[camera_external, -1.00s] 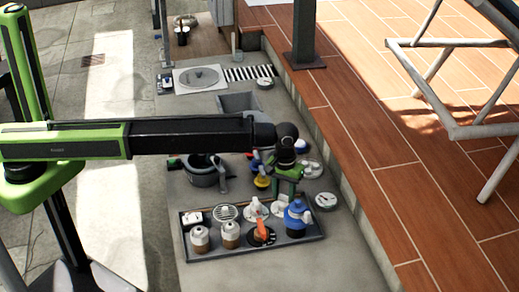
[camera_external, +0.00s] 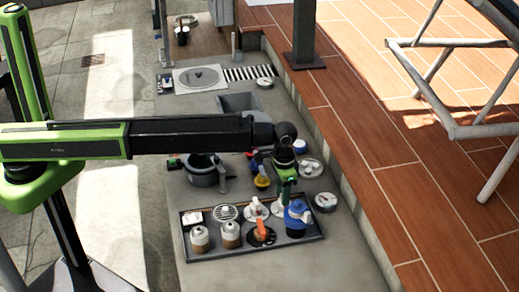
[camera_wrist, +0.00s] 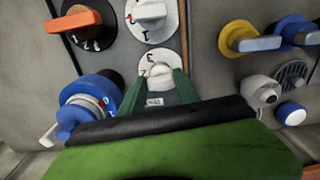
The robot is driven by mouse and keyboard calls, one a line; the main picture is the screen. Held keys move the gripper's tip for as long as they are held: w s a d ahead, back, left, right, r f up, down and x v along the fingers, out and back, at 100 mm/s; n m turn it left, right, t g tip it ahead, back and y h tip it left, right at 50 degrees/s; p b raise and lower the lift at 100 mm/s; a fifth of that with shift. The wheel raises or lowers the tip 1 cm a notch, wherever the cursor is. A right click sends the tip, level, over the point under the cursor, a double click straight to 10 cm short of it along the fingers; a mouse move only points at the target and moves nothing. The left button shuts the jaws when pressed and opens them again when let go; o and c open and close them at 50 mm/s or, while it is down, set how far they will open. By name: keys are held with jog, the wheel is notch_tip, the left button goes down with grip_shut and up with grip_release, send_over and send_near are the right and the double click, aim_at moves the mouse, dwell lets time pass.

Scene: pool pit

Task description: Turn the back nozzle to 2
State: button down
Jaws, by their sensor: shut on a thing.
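A white knob (camera_wrist: 157,72) on a round white dial (camera_wrist: 160,58) is in the middle of the wrist view. Small dark marks show on the dial, one of them like a 2 or a Z. My gripper (camera_wrist: 157,88) is shut on this knob, its green fingers on either side. In the external view my gripper (camera_external: 281,203) reaches down onto the tray's back row, just left of a blue valve (camera_external: 296,216). It largely hides the held dial there. No label shows which handle is the back nozzle.
Close by in the wrist view are a second white dial (camera_wrist: 151,14), an orange handle on a black dial (camera_wrist: 75,20) and the blue valve (camera_wrist: 90,97). Yellow (camera_wrist: 238,35) and blue (camera_wrist: 292,33) knobs stand right. Two capped jars (camera_external: 230,236) stand on the tray's front left.

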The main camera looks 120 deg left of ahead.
jog(key=shift+m, duration=0.5)
jog(key=c, duration=0.9)
grip_release()
jog(key=shift+r, duration=0.1)
notch_tip(320, 180, up, 17)
jog(key=p, duration=1.7)
jog(key=shift+r, duration=0.1)
